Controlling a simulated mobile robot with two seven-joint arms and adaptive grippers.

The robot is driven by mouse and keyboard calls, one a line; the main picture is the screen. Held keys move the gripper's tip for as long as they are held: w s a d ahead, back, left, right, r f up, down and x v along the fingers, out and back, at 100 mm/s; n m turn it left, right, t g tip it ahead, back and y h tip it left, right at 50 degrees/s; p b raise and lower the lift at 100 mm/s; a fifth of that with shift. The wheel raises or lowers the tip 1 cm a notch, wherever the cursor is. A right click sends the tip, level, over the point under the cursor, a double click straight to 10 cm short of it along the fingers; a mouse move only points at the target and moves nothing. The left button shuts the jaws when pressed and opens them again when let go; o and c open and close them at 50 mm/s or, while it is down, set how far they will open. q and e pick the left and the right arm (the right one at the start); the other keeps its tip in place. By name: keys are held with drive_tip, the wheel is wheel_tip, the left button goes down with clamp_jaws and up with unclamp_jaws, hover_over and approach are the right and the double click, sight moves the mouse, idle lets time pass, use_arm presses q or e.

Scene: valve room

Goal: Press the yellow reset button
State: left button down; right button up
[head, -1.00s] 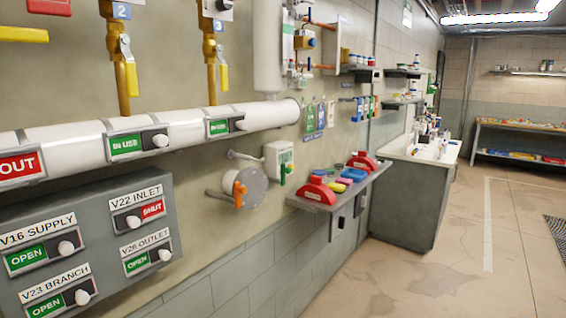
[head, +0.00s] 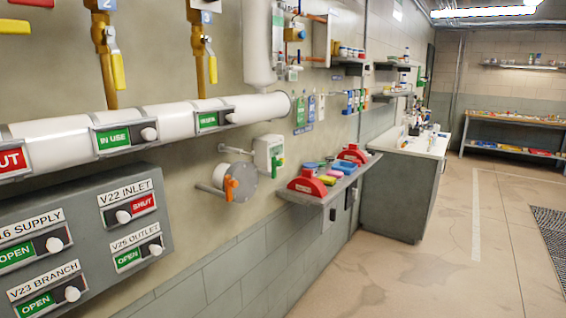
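I cannot make out a yellow reset button in the head view. Yellow shows on the lever handles of two brass valves, the left lever (head: 118,70) and the right lever (head: 212,69), high on the wall. A small yellow piece (head: 331,172) lies on the wall shelf (head: 318,196) among red and blue pieces; its details are too small to tell. Neither of my grippers is in view.
A grey panel (head: 88,235) with OPEN and SHUT sliders is at the lower left, under a white pipe (head: 70,138). An orange-handled valve (head: 230,188) juts from the wall. A grey cabinet (head: 400,195) stands beyond the shelf.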

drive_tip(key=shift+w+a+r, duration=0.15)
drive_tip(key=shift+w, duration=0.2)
